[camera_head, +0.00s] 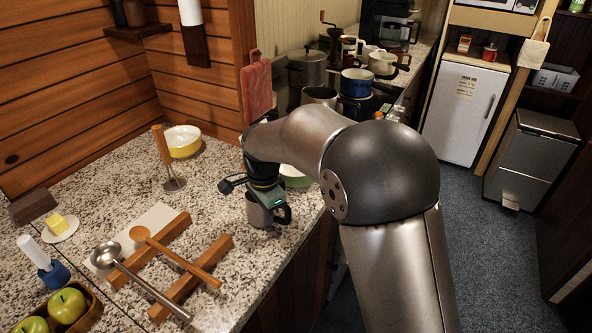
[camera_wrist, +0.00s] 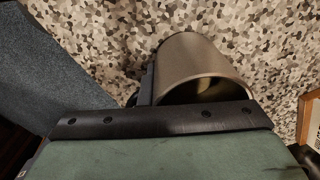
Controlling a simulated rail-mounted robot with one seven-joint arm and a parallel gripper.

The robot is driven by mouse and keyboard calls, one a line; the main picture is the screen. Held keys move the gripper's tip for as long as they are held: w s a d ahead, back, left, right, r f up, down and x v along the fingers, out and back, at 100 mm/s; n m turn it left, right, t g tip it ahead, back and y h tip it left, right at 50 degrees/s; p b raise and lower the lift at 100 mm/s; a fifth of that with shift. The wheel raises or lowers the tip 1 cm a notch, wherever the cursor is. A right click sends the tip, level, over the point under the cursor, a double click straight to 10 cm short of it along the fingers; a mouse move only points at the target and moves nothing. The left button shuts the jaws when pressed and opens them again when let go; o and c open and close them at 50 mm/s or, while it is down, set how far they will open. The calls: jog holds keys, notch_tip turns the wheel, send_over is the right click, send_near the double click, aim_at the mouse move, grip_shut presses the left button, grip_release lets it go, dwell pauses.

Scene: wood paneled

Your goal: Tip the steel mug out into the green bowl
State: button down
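The steel mug (camera_head: 257,214) stands on the speckled counter near its edge, upright as far as I can see, with its dark handle (camera_head: 286,214) to the right. In the wrist view the mug (camera_wrist: 190,58) shows its rim and part of its inside beyond the gripper's dark bar. My gripper (camera_head: 266,197) is right above the mug, at its rim. Its fingertips are hidden, so I cannot tell whether it is open or touching the mug. The green bowl (camera_head: 295,178) is just behind, mostly hidden by my arm; its contents are not visible.
A wooden rack (camera_head: 190,285) with a ladle (camera_head: 150,285) and wooden spoon (camera_head: 180,262) lies left of the mug. Pots (camera_head: 307,75) stand farther back. The counter edge is close to the mug's right.

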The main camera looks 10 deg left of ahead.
jog(key=shift+r+p, duration=1.7)
jog(key=shift+r, duration=0.8)
